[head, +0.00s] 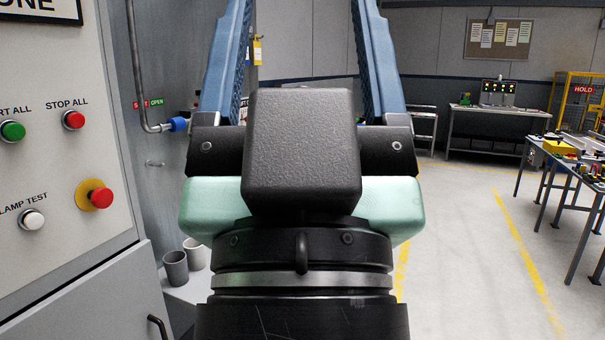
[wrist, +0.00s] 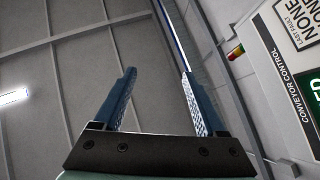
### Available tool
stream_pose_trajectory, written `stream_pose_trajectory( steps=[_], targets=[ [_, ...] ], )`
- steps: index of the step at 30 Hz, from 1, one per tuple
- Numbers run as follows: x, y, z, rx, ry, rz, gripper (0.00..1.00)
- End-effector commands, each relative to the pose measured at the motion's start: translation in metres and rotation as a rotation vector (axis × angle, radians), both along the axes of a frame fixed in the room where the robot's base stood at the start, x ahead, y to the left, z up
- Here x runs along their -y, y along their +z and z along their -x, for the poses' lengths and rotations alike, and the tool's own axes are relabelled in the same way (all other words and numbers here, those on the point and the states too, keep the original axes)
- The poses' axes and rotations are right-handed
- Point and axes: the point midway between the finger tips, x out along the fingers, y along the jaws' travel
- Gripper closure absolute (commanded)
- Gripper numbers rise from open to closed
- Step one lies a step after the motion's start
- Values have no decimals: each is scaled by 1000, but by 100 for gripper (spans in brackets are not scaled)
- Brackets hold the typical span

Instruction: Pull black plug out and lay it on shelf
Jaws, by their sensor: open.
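I see no black plug in either view; my gripper and wrist hide much of the middle of the head view. My gripper (head: 302,15) is raised, its two blue fingers wide apart with nothing between them. It also shows open and empty in the wrist view (wrist: 158,73), against a grey panelled surface. A pale shelf-like surface (head: 185,292) shows partly at lower left in the head view, behind my wrist. I cannot tell whether it is the task's shelf.
Two cups (head: 175,268) stand on the pale surface. A control cabinet (head: 60,160) with buttons is close at left. A pipe (head: 140,80) ends at a blue fitting (head: 178,124). The floor (head: 465,250) at right is clear, before a table (head: 590,175).

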Motion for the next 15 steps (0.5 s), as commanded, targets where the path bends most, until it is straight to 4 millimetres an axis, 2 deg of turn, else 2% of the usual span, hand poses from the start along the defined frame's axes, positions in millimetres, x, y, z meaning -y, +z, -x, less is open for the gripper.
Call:
stream_pose_trajectory(
  steps=[1, 6, 10, 15],
  targets=[
    [0, 37, 0, 0, 0, 0, 26],
    [0, 94, 0, 0, 0, 0, 26],
    [0, 122, 0, 0, 1, 1, 26],
    [0, 129, 0, 0, 1, 1, 26]
  ],
)
